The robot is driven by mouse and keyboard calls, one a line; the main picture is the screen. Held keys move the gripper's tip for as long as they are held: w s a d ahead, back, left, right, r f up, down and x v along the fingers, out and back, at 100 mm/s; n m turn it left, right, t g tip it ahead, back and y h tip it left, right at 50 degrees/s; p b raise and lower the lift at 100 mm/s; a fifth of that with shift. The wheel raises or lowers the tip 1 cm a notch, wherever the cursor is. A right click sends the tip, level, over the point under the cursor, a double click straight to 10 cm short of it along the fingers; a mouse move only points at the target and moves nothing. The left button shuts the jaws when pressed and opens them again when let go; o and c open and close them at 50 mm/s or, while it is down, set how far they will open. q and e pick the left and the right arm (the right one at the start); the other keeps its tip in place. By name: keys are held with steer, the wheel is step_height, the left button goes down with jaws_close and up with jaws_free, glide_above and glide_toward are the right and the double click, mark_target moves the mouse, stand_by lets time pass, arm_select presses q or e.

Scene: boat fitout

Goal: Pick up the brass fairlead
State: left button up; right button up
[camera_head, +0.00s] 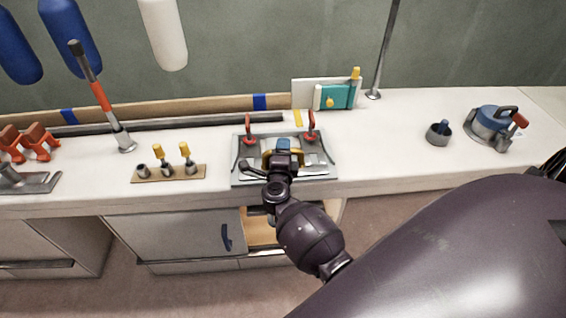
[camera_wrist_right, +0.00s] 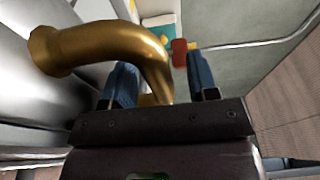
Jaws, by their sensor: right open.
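The brass fairlead (camera_head: 267,159) sits in the grey clamping fixture (camera_head: 240,178) on the bench, mostly hidden by my right gripper in the head view. In the right wrist view the fairlead (camera_wrist_right: 110,42) is a thick curved brass piece, close to the camera. My right gripper (camera_head: 283,146) is over the middle of the fixture. Its two blue fingers show in the wrist view (camera_wrist_right: 162,85), set apart, with the lower end of the brass curve between them. I cannot tell whether either finger touches it. My left gripper is out of view.
Two red-handled clamps (camera_head: 249,128) stand on the fixture. A teal item (camera_head: 335,97) stands behind.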

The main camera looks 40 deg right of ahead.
steer(key=shift+c, duration=0.2)
jaws_close()
steer(key=shift+r, duration=0.1)
